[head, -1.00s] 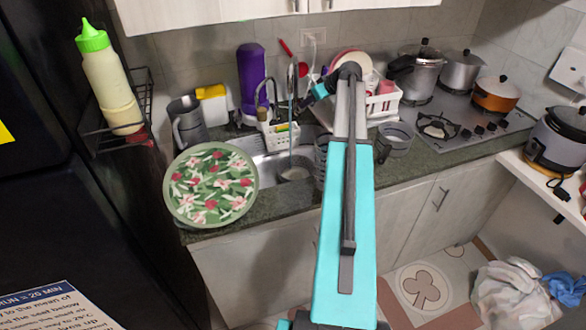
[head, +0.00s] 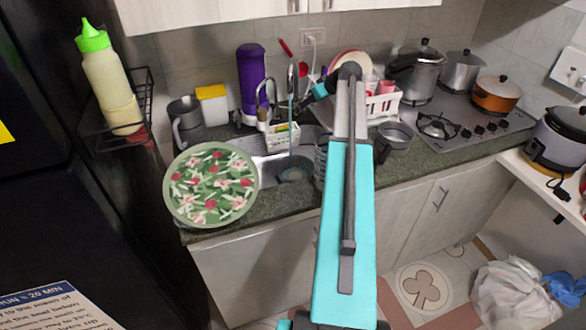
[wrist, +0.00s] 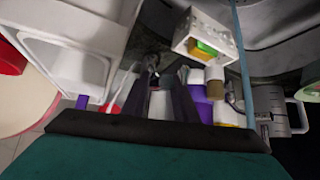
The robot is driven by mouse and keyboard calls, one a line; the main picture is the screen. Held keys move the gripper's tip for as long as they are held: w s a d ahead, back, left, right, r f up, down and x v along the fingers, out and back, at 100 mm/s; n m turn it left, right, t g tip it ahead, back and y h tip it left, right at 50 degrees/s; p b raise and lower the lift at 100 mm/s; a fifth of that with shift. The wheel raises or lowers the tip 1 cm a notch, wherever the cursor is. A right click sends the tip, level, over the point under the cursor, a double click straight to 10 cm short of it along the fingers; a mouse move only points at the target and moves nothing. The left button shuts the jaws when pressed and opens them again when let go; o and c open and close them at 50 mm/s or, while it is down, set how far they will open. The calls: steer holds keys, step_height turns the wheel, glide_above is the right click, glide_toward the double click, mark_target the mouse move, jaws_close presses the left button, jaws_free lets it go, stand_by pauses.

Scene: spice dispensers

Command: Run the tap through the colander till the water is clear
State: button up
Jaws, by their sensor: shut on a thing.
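A thin blue-grey stream of water (head: 291,125) falls from the tap into the sink; it also shows as a blue line in the wrist view (wrist: 243,65). The colander (head: 294,169) sits in the sink under the stream and looks teal-grey. The water's clarity cannot be judged. My gripper (head: 306,93) is beside the tap, right of the stream. In the wrist view my dark fingers (wrist: 163,90) are closed around a small grey part, seemingly the tap's handle. The arm hides part of the sink's right side.
A flowered round plate (head: 211,185) stands at the sink's left edge. A white caddy (head: 283,137) with sponges is behind the sink. A purple bottle (head: 252,82) and grey jug (head: 187,122) stand left; a dish rack (head: 382,103) and grey pot (head: 395,138) stand right.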

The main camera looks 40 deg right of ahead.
steer(key=shift+a+f, duration=0.15)
steer(key=shift+a, duration=0.05)
steer(key=shift+s+a+f+b, duration=0.1)
steer(key=shift+s+f+b, duration=0.1)
steer(key=shift+f+b, duration=0.25)
steer(key=shift+s+a+f+b, duration=0.1)
steer(key=shift+s+f+b, duration=0.1)
steer(key=shift+f+b, duration=0.15)
steer(key=shift+d, duration=0.1)
steer(key=o, duration=0.8)
steer(key=shift+s+r, duration=0.1)
steer(key=p+v, duration=0.1)
steer(key=v, duration=0.6)
steer(key=shift+d, duration=0.1)
